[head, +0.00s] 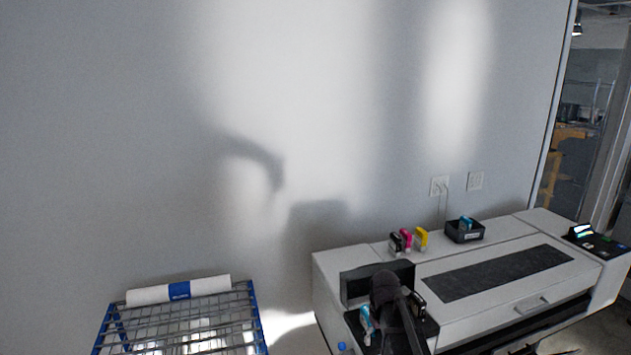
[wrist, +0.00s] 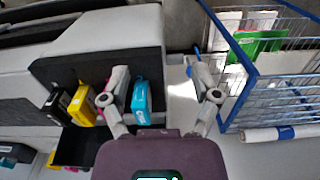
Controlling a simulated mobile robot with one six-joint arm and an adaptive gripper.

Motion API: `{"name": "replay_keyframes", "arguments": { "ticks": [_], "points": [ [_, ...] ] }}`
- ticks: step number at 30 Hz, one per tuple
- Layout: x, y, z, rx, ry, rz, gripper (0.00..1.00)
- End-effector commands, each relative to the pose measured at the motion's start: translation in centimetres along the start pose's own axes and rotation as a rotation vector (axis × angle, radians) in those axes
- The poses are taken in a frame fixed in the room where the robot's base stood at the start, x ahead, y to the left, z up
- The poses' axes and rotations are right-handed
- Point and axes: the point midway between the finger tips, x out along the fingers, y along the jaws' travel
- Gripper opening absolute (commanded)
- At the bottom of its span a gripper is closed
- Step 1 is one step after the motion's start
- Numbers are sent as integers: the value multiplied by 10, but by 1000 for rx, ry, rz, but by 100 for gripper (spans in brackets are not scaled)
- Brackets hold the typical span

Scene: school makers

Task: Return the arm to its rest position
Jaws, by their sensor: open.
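My gripper (wrist: 156,70) is open in the wrist view, with its two fingers spread apart and nothing held between them. A cyan cartridge (wrist: 141,101) stands in the printer's dark bay, close to the left finger; it also shows in the head view (head: 366,321). A yellow cartridge (wrist: 83,104) and a black cartridge (wrist: 58,104) are left of it, with a magenta one (wrist: 107,87) partly hidden by the left finger. In the head view my dark arm reaches over the left end of the printer (head: 480,253), and the fingertips are not clear there.
A black bin (head: 464,236) with a cyan item sits on the printer's back. Several cartridges (head: 407,239) stand left of it. A blue-framed wire cart (head: 183,325) with a white roll (head: 180,290) stands left of the printer.

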Motion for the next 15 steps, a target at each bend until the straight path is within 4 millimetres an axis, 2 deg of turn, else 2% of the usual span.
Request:
{"name": "replay_keyframes", "arguments": {
  "ticks": [1,9,15],
  "points": [
    [8,-2,6,7,0,0,79],
    [34,-10,30,53,0,0,79],
    [71,-21,64,117,0,1,79]
  ]
}}
